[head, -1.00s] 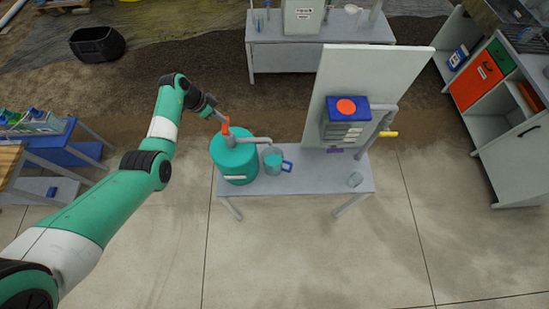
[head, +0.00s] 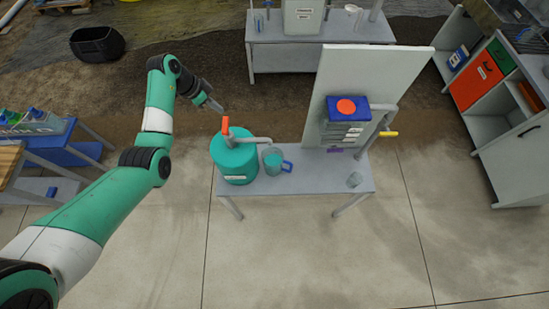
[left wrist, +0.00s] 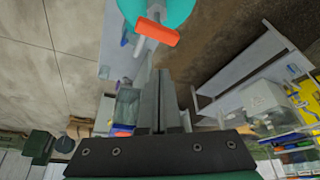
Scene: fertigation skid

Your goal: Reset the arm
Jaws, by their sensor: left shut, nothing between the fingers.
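My left gripper (head: 214,106) is shut and empty, in the air up and to the left of the teal tank in the head view. In the left wrist view its fingers (left wrist: 162,75) lie together. The teal tank (head: 232,160) stands at the left end of the grey table. An orange valve handle (head: 226,125) and a grey pipe sit on its top; the handle also shows in the left wrist view (left wrist: 156,31), apart from the fingertips. My right gripper is not in view.
A jug with a blue handle (head: 273,162) stands beside the tank. A blue box with an orange button (head: 346,107) is on the upright panel (head: 375,65), near a yellow-handled valve (head: 388,134). A small clear cup (head: 355,179) is on the table. Shelving (head: 490,100) stands right.

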